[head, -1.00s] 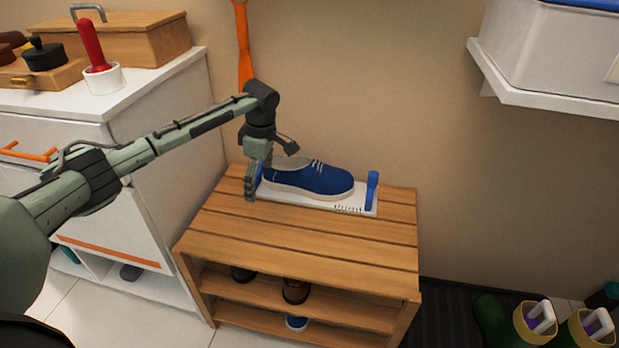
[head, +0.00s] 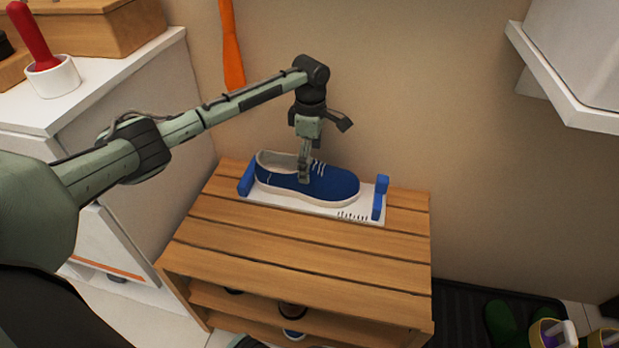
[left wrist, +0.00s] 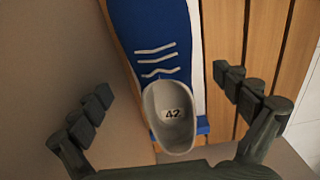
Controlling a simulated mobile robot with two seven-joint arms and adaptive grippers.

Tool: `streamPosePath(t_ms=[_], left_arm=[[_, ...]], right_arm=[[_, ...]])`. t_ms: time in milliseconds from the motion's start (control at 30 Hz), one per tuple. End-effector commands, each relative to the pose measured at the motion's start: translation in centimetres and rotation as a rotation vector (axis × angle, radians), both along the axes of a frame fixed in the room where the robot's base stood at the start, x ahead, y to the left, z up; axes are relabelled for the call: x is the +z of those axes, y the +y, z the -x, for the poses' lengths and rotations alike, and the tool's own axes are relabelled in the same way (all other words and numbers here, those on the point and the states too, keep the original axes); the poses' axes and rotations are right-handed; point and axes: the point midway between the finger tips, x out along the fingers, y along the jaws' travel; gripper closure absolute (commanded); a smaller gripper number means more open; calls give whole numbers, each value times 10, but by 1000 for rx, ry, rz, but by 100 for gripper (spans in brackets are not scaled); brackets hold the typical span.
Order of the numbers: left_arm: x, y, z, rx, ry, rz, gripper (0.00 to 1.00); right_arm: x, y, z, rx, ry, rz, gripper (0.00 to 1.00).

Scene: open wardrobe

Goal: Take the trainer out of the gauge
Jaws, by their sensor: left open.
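The blue trainer (head: 335,185) with white laces and a pale sole lies in the gauge (head: 352,216), a white plate with marks and blue end pieces. Its toe points right, near the right end piece (head: 380,198); its heel is by the left one (head: 246,180). My left gripper (head: 304,176) points down over the trainer's middle, its near finger in front of the upper. In the left wrist view, the trainer (left wrist: 158,25) shows a grey insole marked 42. The open fingers of my left gripper (left wrist: 165,90) are spread on either side, visibly apart from it. My right gripper is out of view.
The gauge sits on a slatted wooden rack (head: 300,245) against the wall; the slats in front are clear. A white cabinet (head: 130,95) stands left, a white wall shelf (head: 560,95) is upper right. An orange shoehorn (head: 231,45) hangs behind my arm.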

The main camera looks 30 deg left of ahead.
Motion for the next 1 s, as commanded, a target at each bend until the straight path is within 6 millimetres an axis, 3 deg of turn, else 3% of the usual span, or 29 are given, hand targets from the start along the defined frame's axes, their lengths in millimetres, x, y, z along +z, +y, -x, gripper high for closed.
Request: streamPosePath(t_ms=[333,667,1000], left_arm=[[-49,3,3,1,0,-1,0],[-57,2,3,0,-1,0,0],[-57,2,3,0,-1,-1,40]], right_arm=[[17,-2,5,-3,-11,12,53],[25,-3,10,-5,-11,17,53],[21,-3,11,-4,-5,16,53]])
